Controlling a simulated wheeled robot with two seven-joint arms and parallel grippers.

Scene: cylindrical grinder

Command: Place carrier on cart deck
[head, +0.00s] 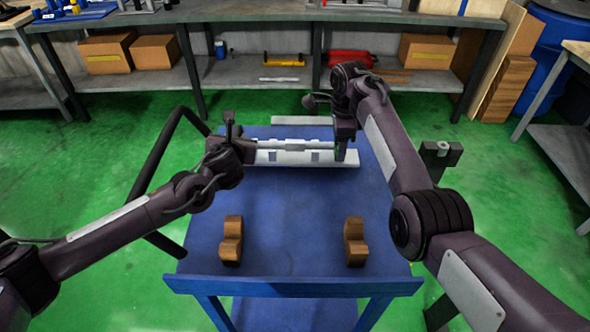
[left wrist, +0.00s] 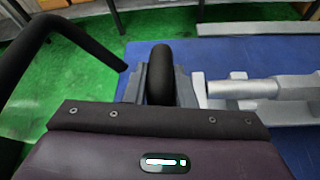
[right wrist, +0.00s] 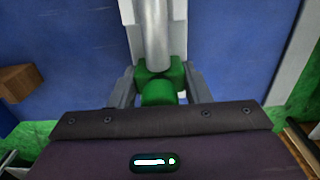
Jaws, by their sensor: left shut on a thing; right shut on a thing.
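The carrier (head: 277,157) is a pale grey tray with a grey shaft (head: 297,144) lying along it. It spans left to right over the far part of the blue cart deck (head: 290,205). I cannot tell whether it touches the deck. My left gripper (head: 243,150) is at its left end, shut on a rounded black handle (left wrist: 160,76). My right gripper (head: 345,140) is at its right end, shut on a green handle (right wrist: 160,88). The shaft runs up to the green handle in the right wrist view.
Two brown notched blocks (head: 232,240) (head: 354,240) stand on the near part of the deck, with bare deck between. A black push bar (head: 160,165) is at the cart's left. A workbench (head: 250,15) with a lower shelf stands behind. Green floor surrounds the cart.

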